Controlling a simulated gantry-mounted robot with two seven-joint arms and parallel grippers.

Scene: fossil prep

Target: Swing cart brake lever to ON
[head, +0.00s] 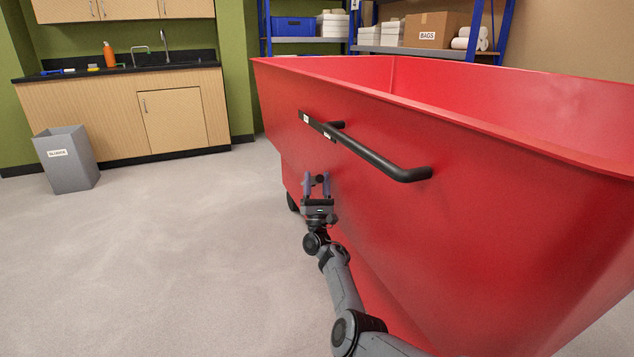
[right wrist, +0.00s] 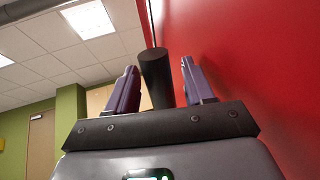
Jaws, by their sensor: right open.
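The red cart (head: 480,230) fills the right of the head view. A black bar handle (head: 375,158) is fixed to its side, with a dark strip bearing small white labels (head: 306,118) at its far end; the label words are too small to read. My right gripper (head: 317,177) is open, below that strip and close beside the cart's side. A dark, round-ended rod (right wrist: 157,80), probably the brake lever, stands between the spread fingers in the right wrist view, with a visible gap on each side. My left gripper is out of view.
A grey bin (head: 68,165) stands on the left floor by a wooden sink cabinet (head: 120,110). Blue shelving (head: 350,25) with boxes is behind the cart. The floor (head: 180,240) left of the cart is clear. The cart's red wall rises right beside my right gripper.

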